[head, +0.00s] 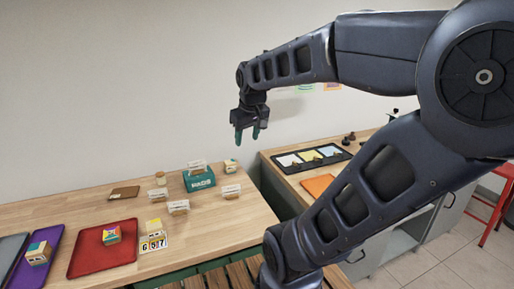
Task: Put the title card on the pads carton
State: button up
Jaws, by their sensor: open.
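A teal carton with pale lettering that seems to read PADS (201,184) stands on the wooden counter, left of centre. A small whitish card or block (197,168) shows at its top; I cannot tell whether it rests on it or stands behind. Two similar whitish blocks stand on the counter, one in front (179,207) and one to the right (231,191). Their print is too small to tell which is the title card. My gripper (247,138) is open and empty, pointing down, high above and to the right of the carton.
A red tray (88,262) holding a colourful block lies left, beside a purple tray (48,240). Number tiles (153,243) and a yellow block (154,225) are near the front. A brown board (124,193) lies behind. A second counter with a black tray (288,167) stands right, past a gap.

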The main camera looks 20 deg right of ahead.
jog(key=s+d+f+m, duration=0.1)
jog(key=s+m, duration=0.1)
jog(key=s, duration=0.3)
jog(key=shift+s+f+m+t, duration=0.3)
jog(key=shift+s, duration=0.05)
